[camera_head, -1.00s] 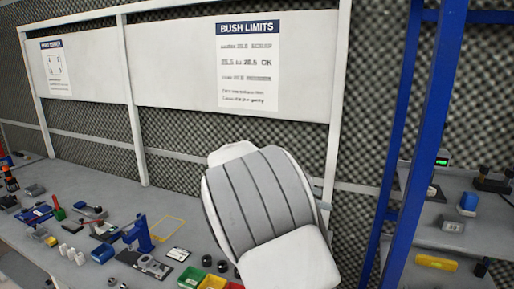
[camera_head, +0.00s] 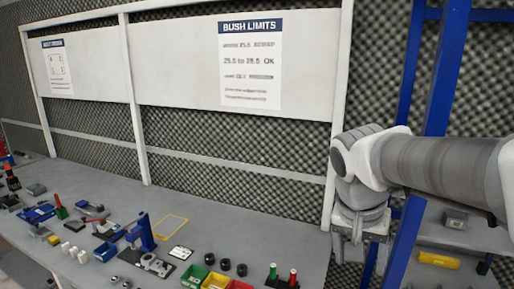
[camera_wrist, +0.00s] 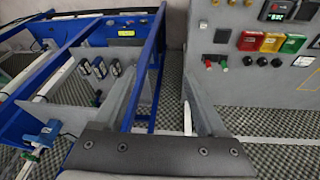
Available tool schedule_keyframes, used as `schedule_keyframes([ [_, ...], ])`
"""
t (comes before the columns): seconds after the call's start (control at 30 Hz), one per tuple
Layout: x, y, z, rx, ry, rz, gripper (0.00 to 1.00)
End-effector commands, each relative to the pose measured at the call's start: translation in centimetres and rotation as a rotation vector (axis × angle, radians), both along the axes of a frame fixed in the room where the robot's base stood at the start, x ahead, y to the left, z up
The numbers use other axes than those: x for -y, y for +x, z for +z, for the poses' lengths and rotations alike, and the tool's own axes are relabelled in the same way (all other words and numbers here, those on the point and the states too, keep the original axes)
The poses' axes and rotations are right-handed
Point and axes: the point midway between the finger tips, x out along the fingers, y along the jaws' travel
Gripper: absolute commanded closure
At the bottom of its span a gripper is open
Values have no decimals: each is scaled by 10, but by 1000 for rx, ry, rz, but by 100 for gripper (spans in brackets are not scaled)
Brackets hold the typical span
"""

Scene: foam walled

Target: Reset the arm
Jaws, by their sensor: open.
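My gripper (camera_wrist: 170,64) shows in the wrist view as two grey fingers standing apart beyond a dark mount. It is open, with nothing between the fingers. In the head view my gripper (camera_head: 362,236) hangs at the right, below my bent wrist, near the right end of the bench and the blue rack post. My forearm reaches in from the right edge. The lower part of the gripper is hard to make out there.
The grey bench (camera_head: 300,243) holds a blue press (camera_head: 142,232), a green bin (camera_head: 194,276), a yellow bin (camera_head: 215,282) and a stand with red and green pegs (camera_head: 283,278). A blue rack post (camera_head: 425,130) stands close to my arm. A yellow item (camera_head: 438,260) lies on its shelf.

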Motion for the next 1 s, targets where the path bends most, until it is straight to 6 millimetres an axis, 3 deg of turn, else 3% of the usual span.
schedule_keyframes([
  [0.2,-17,-53,-1,90,70,259,26],
  [0.4,-32,-85,-8,178,59,449,26],
  [0.6,-39,-97,-13,218,37,535,26],
  [1.0,-39,-98,-14,219,35,543,26],
])
